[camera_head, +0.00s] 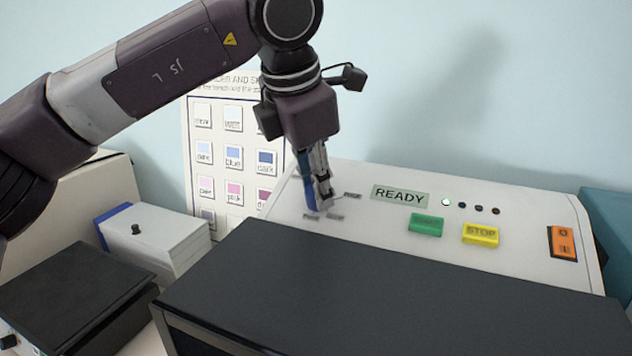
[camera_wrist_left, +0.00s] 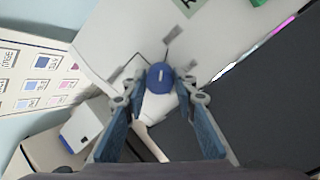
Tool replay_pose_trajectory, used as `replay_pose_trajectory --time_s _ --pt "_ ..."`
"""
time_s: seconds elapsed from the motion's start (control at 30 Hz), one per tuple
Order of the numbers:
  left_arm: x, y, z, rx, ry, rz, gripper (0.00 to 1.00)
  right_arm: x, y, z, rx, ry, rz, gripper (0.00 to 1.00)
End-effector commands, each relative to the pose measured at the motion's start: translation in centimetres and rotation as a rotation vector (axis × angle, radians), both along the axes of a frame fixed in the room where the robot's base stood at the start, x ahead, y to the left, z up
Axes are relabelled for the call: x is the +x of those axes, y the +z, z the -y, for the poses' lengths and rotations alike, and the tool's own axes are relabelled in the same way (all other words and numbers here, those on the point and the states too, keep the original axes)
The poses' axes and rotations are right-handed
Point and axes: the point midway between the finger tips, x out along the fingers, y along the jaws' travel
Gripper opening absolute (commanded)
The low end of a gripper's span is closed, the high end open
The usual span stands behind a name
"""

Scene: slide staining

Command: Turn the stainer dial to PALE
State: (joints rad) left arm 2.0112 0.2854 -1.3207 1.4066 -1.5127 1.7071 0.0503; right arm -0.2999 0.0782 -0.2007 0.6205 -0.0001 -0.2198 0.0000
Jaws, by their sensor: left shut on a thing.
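The stainer (camera_head: 520,258) is a white sloped panel with a READY display (camera_head: 400,195). My left gripper (camera_head: 322,198) comes down on the dial area at the panel's left part and hides the dial in the head view. In the left wrist view, the blue round dial (camera_wrist_left: 160,77) with a short white mark sits between the fingertips of my left gripper (camera_wrist_left: 161,90), which is shut on it. Small grey labels (camera_head: 353,195) surround the dial; their words are too small to read, so I cannot tell which one the mark points to. My right gripper is out of view.
A green button (camera_head: 426,225) and a yellow STOP button (camera_head: 481,234) sit right of the dial. A large black lid (camera_head: 390,290) lies in front. A colour chart (camera_head: 190,150) stands behind left. A white box (camera_head: 155,243) and a black box (camera_head: 75,290) stand at left.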

Motion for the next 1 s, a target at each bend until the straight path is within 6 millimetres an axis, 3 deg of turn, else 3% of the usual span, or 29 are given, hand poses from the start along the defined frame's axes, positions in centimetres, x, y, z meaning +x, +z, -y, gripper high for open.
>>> replay_pose_trajectory --time_s 0.33,0.8,0.83,1.0 --pt "0.04 0.13 -0.04 0.036 -0.103 0.018 0.02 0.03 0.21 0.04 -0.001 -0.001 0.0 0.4" --pt "0.06 0.15 -0.04 0.041 -0.114 0.021 0.02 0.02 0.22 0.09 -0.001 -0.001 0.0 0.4" --pt "0.05 0.15 -0.05 0.041 -0.114 0.021 0.27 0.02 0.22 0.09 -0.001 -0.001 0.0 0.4" --pt "0.04 0.11 -0.03 0.041 -0.114 0.02 0.44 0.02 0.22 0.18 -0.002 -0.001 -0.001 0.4"
